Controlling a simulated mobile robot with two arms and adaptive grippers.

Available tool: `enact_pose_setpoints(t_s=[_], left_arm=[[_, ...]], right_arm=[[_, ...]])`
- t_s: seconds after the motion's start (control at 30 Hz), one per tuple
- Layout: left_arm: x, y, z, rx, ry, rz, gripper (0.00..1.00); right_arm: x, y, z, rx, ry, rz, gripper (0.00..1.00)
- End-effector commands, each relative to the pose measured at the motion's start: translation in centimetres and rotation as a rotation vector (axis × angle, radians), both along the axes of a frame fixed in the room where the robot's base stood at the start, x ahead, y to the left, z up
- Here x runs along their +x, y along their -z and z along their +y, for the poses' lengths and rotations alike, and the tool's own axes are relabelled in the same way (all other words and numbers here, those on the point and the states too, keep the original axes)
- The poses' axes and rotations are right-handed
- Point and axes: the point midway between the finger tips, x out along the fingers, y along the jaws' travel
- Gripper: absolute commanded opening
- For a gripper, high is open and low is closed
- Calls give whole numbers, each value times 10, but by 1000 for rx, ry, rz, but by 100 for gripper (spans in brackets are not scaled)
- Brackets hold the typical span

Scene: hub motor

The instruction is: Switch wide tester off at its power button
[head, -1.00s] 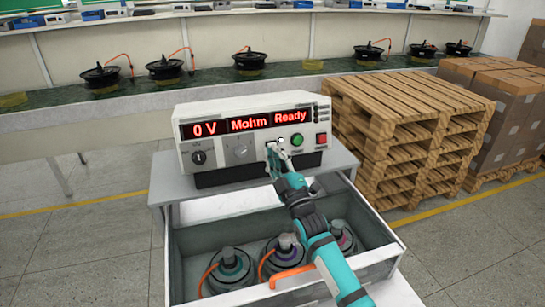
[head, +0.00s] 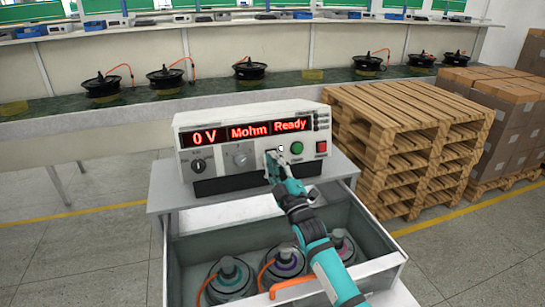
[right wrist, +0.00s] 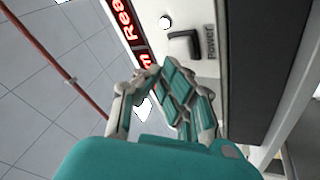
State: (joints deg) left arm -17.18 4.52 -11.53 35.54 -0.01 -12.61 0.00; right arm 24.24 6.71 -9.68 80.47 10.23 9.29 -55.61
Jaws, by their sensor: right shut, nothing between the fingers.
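The wide tester (head: 250,125) is a white box on a grey cabinet, with red displays reading "0 V", "Mohm" and "Ready" lit. My right gripper (head: 273,158) is shut and empty at the lower middle of its front panel. The fingers look close to the panel and a little apart from the rocker; I cannot tell contact. In the head view the gripper largely hides the rocker. My left gripper is not in view.
A green button (head: 297,148) and a red button (head: 321,147) sit right of the gripper, two knobs to its left. Wooden pallets (head: 400,140) stand at right; a long bench with motors (head: 130,110) is behind.

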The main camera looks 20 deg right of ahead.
Motion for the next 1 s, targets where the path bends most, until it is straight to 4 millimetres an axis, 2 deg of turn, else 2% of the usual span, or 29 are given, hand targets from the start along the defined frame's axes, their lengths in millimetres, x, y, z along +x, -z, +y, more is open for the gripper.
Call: enact_pose_setpoints(t_s=[0.57,1.0], left_arm=[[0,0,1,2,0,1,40],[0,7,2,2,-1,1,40]], right_arm=[[0,0,0,0,0,0,0],[8,2,0,-1,0,0,0]])
